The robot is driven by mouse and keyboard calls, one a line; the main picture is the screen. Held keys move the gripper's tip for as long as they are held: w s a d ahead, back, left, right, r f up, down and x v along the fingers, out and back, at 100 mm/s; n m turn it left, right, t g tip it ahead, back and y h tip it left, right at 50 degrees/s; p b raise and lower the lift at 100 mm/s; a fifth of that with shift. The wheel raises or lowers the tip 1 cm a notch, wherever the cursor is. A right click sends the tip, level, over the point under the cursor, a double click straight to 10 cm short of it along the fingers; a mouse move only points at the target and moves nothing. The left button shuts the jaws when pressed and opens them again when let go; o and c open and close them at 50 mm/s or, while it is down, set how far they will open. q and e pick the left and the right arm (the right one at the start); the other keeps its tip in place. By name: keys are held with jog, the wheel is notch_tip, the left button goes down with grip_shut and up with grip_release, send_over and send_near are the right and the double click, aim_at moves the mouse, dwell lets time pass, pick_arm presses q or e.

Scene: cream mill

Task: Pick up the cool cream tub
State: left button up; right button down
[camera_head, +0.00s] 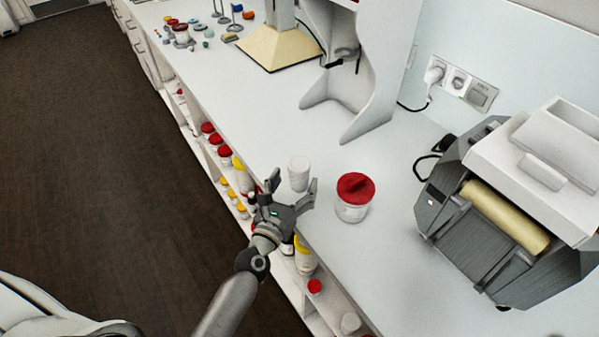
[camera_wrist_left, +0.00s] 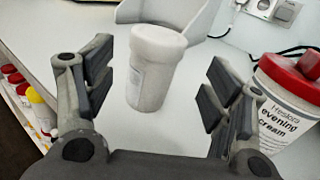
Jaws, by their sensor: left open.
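A white tub with a white lid (camera_head: 299,174) stands upright on the counter near its front edge; its label is too faint to read, so I cannot confirm that it is the cool cream tub. My left gripper (camera_head: 294,190) is open just in front of it, at the counter's edge. In the left wrist view the white tub (camera_wrist_left: 156,70) appears between the two open fingers, near their tips, with a visible space on each side. The fingers do not seem to touch it. My right gripper is not in view.
A red-lidded jar labelled evening cream (camera_head: 353,198) stands close to the right of the white tub. A grey and white machine (camera_head: 510,205) is farther right. A white stand (camera_head: 365,90) is behind. Shelves below the counter hold several red- and yellow-lidded containers (camera_head: 225,155).

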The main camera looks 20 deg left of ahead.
aim_at(295, 178)
pick_arm(q)
jog(key=w+p, duration=0.1)
jog(key=w, duration=0.2)
jog(key=shift+w+a+r, duration=0.1)
jog(key=shift+w, duration=0.9)
jog(key=shift+s, duration=0.1)
jog(key=shift+c, duration=0.2)
jog(key=c, duration=1.1)
jog(key=shift+c, duration=0.2)
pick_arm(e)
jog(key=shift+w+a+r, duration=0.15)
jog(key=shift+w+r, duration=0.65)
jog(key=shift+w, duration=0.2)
